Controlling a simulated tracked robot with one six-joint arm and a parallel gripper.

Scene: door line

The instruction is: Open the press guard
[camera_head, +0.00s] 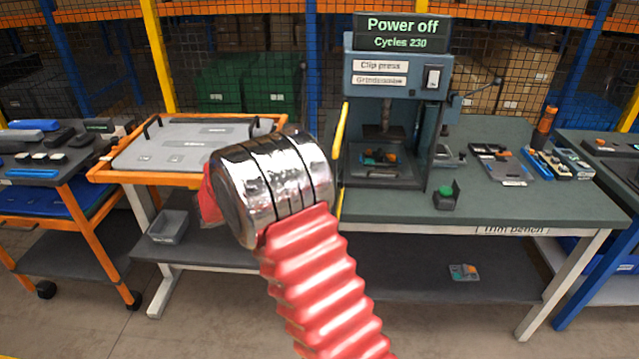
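The clip press (397,118) stands on the green bench top, right of the picture's centre. Its sign (403,33) reads "Power off" and "Cycles 230". The front of the press looks open, and small parts with an orange piece (392,155) show inside. A yellow-edged strip, seemingly the guard (340,132) seen nearly edge-on, stands at the press's left front and reaches below the bench top. My arm's chrome wrist and red sleeve cover the area just left of it. My gripper (208,197) shows only as a red bit left of the wrist; its fingers are hidden.
A rocker switch (432,77) sits on the press front. A green button box (446,197) stands on the bench before it. An orange-framed table (180,150) stands left, with a grey bin (168,227) below.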

